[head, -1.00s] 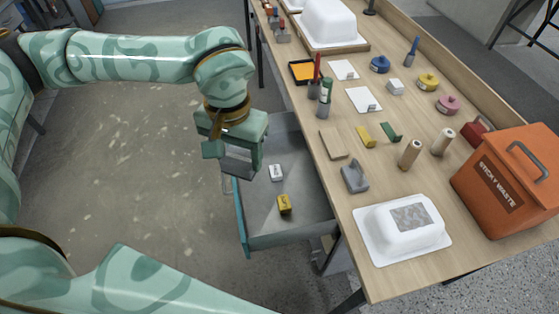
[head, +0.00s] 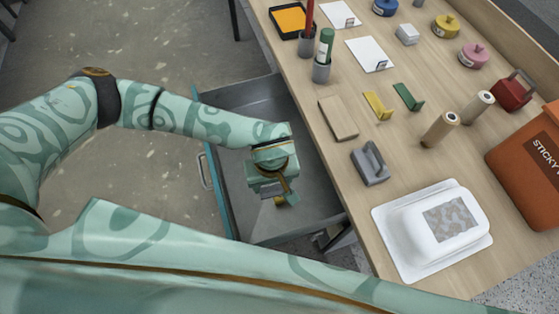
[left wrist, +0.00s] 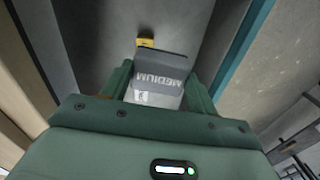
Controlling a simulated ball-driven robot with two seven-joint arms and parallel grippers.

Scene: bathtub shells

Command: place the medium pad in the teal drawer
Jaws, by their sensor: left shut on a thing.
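My left gripper (head: 268,188) is over the open teal drawer (head: 215,185), inside its outline in the head view, pointing down. It is shut on the medium pad (left wrist: 162,68), a grey block whose side reads MEDIUM in the left wrist view. The pad is mostly hidden by the gripper in the head view. I cannot tell whether the pad touches the floor. My right gripper is out of view.
The wooden bench (head: 335,165) stands right of the drawer. On it are a grey holder (head: 370,165), a tan block (head: 338,118), a white tub shell (head: 432,225) and an orange waste bin (head: 525,165). The drawer's far part (head: 250,100) is bare.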

